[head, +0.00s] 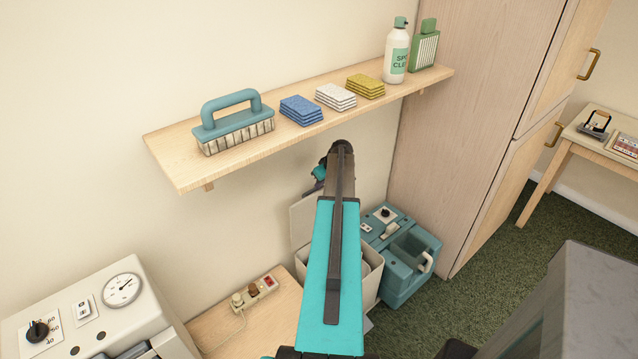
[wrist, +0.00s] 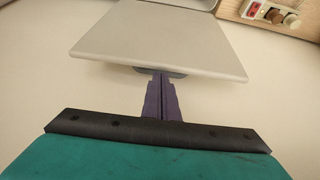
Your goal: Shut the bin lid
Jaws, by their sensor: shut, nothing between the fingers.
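The bin (head: 368,276) stands on the floor below the wall shelf, partly hidden behind my arm in the head view. Its pale lid (head: 303,219) is open and stands raised near the wall. In the wrist view the lid (wrist: 150,42) is a flat, light panel filling the upper middle. My gripper (wrist: 161,78) is shut and empty, its dark fingers pointing at the lid's near edge, where a small grey part shows. I cannot tell whether the fingertips touch the lid. In the head view my arm hides most of the gripper.
The shelf (head: 310,145) with a brush (head: 233,122), sponges and bottles is close to my arm. A teal machine (head: 405,250) stands right of the bin, before a tall cabinet (head: 465,110). A power strip (head: 254,293) lies on a wooden surface left of the bin.

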